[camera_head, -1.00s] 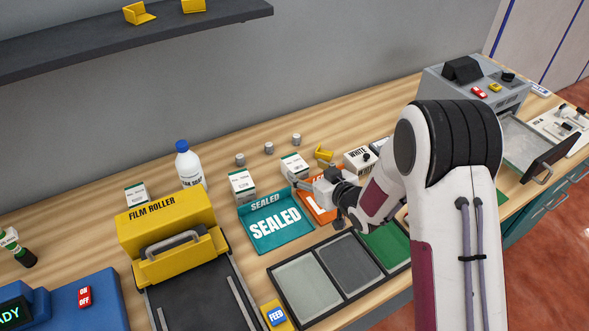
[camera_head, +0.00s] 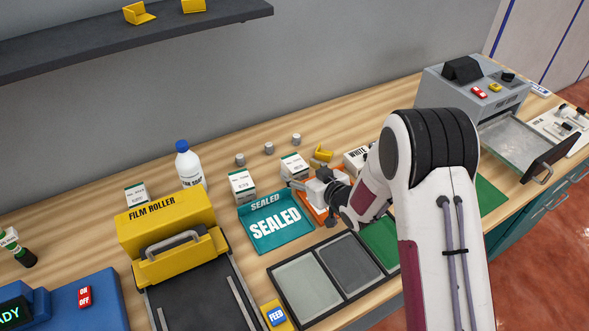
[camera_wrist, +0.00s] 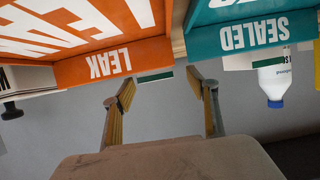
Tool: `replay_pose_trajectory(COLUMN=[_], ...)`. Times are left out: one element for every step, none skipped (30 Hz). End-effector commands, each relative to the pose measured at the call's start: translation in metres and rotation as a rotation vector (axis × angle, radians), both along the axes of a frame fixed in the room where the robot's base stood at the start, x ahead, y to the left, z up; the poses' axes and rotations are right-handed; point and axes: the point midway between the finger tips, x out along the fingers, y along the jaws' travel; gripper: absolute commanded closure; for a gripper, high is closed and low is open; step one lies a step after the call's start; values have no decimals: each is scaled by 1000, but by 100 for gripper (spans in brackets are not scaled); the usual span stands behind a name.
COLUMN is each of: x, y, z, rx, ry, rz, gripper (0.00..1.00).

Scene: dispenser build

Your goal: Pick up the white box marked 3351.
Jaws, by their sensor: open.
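Three small white boxes with green and dark print stand on the bench in the head view: one behind the teal tray (camera_head: 242,183), one right of it near my gripper (camera_head: 294,164), and one behind the film roller (camera_head: 137,194). Their numbers are too small to read, so I cannot tell which is 3351. My gripper (camera_head: 291,183) is low over the bench, just in front of the right-hand box, between the teal and orange trays. In the wrist view my gripper (camera_wrist: 160,84) is open, with a white and green box edge (camera_wrist: 155,76) partly showing between its fingers.
The teal SEALED tray (camera_head: 272,222) and orange LEAK tray (camera_head: 312,205) flank my gripper closely. A white bottle (camera_head: 188,165), the yellow film roller (camera_head: 168,222) and several small grey cylinders (camera_head: 269,148) stand nearby. A dark three-panel tray (camera_head: 308,287) lies in front.

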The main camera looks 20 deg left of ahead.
Motion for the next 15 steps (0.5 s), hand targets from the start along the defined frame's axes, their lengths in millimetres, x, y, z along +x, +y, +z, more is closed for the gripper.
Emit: replay_pose_trajectory(x=[1,1,1,1,1,1,1,1,1,1,1,2,2,3,4], y=[1,1,1,1,1,1,1,1,1,1,1,2,2,3,3], z=[0,0,0,0,0,0,0,0,0,0,0,0,-1,-1,-1], rx=[0,0,0,0,0,0,0,0,0,0,0,0,1,0,0], ry=[0,0,0,0,0,0,0,0,0,0,0,0,-1,-1,-1], rz=[0,0,0,0,0,0,0,0,0,0,0,0,0,0,0], gripper=[42,42,42,42,42,42,42,42,42,42,42,42,42,42,42])
